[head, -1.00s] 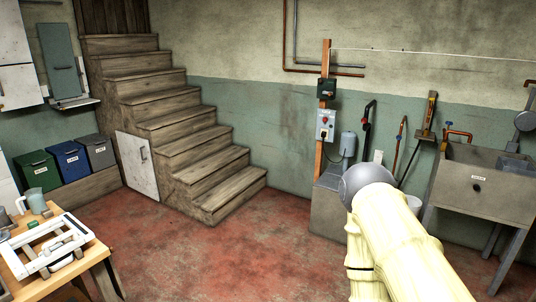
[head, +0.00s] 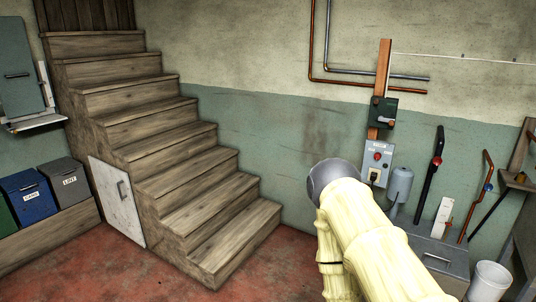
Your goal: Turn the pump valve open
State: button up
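The pump corner shows at the right of the head view. A grey rounded pump tank (head: 400,185) stands by the wall on a grey block (head: 440,255). A dark upright pipe (head: 430,190) beside it carries a red fitting (head: 437,160). A thinner orange-brown pipe (head: 474,215) further right carries a blue fitting (head: 488,187). Either may be a valve; I cannot tell which is the pump valve or how it is set. My pale yellow arm with its grey round joint covers part of the block. My gripper itself is not seen.
Wooden stairs (head: 175,150) fill the left middle. Lidded bins (head: 30,195) stand further left. A control box (head: 377,160) hangs on a wooden post (head: 382,75). A white bucket (head: 488,282) is at lower right. Red floor (head: 280,270) is clear before the stairs.

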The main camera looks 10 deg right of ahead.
aim_at(437, 160)
jog(key=z, duration=0.45)
jog(key=i, duration=1.9)
jog(key=z, duration=0.5)
